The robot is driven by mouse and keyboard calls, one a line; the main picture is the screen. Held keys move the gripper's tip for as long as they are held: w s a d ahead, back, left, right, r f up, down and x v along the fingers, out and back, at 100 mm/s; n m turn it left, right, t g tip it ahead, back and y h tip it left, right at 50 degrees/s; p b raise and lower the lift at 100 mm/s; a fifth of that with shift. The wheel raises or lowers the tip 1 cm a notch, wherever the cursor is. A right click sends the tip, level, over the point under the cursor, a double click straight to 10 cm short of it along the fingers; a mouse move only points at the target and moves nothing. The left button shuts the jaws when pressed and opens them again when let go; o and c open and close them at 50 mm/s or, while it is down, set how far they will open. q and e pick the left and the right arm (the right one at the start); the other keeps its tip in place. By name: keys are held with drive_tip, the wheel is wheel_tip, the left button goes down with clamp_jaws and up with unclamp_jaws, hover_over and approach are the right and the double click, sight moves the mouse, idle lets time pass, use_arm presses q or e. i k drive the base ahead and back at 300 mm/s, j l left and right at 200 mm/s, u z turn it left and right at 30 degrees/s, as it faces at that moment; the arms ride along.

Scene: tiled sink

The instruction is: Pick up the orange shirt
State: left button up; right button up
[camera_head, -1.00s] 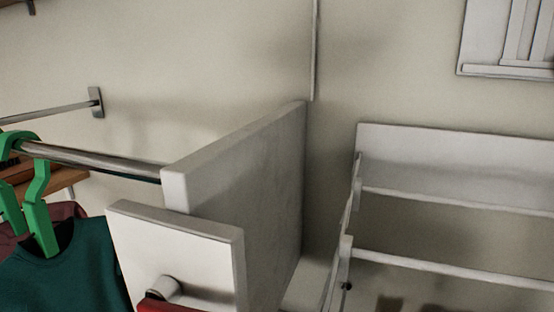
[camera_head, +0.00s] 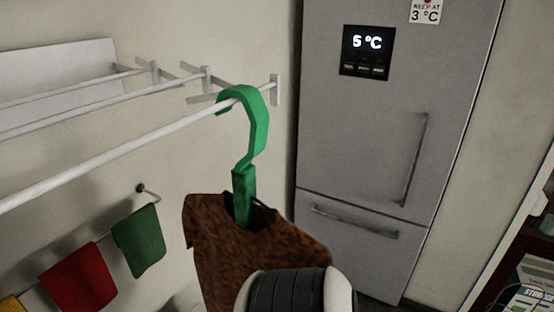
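An orange-brown, mottled shirt (camera_head: 235,250) hangs from a green hanger (camera_head: 258,125) in the camera_head view. The hanger's hook is over the front bar of a white wall rack (camera_head: 130,140), close to the bar's right end. The lower part of the shirt is cut off by the bottom of the picture. A rounded white and black part, which looks like mine, covers part of its lower right. No fingertips of my left or right gripper show.
A grey fridge (camera_head: 390,130) stands behind and right of the shirt. Green (camera_head: 139,241), red (camera_head: 77,278) and yellow (camera_head: 12,304) cloths hang on a lower wall rail at left. A dark shelf with boxes (camera_head: 525,285) is at the lower right.

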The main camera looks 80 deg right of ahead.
sight(233, 237)
drive_tip(key=k+z, duration=0.15)
drive_tip(key=z, duration=0.25)
drive_tip(key=k+z, duration=0.1)
drive_tip(key=z, duration=0.3)
drive_tip(key=k+l+z, duration=0.1)
drive_tip(key=z, duration=0.3)
